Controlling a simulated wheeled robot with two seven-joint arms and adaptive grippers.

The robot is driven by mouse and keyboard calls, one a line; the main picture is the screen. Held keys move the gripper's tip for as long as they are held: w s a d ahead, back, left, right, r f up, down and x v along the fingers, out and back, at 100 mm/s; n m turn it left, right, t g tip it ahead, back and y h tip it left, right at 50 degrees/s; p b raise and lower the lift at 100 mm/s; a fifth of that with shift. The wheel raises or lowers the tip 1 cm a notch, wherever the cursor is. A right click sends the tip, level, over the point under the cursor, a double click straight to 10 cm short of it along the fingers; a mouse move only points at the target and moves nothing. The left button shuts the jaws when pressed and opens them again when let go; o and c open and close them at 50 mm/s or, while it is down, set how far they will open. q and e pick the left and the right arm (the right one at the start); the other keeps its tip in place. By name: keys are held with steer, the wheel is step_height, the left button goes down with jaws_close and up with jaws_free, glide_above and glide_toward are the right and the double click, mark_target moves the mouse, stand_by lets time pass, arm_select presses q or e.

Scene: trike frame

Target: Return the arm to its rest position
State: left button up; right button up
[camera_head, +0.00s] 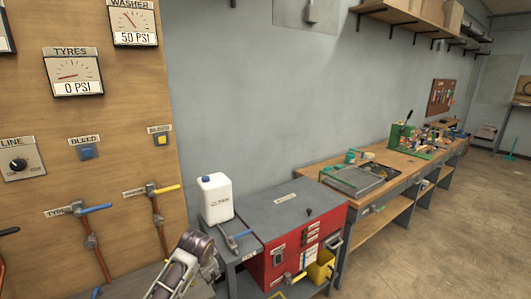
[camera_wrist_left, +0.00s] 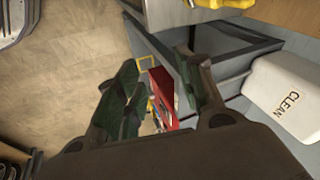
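My left gripper (camera_wrist_left: 157,72) shows in the left wrist view with its two dark fingers spread apart. Nothing is held between them. A red cabinet shows through the gap in the background. In the head view, part of my left arm (camera_head: 184,265) rises from the bottom edge, in front of the wooden panel and left of the grey cart. Its fingertips are hard to make out there. My right arm and gripper are not in view.
The wooden panel (camera_head: 118,145) carries gauges, a blue button and pipe valves. A white jug (camera_head: 215,198) stands beside the red cabinet (camera_head: 293,250), and shows in the wrist view (camera_wrist_left: 287,98). A yellow bin (camera_head: 320,268) is at its front.

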arm_select(q)
steer(key=s+a+f+n+g, duration=0.15)
steer(key=s+n, duration=0.25)
steer(key=s, duration=1.1)
steer(key=s+a+f+n+t, duration=0.1)
steer(key=s+f+n, duration=0.2)
steer(key=s, duration=1.2)
steer(key=s+f+g+b, duration=0.2)
steer(key=s+f, duration=0.1)
steer(key=f, duration=3.3)
steer(key=s+a+f+b, duration=0.1)
steer(key=s+a+f, duration=0.1)
steer(key=s+f, duration=0.8)
steer(key=s+a+f+g+b, duration=0.1)
steer(key=s+a+f, duration=0.1)
steer(key=s+f, duration=0.9)
steer(key=shift+s+a+f+h, duration=0.15)
steer(key=shift+s+h, duration=0.15)
steer(key=shift+s, duration=0.2)
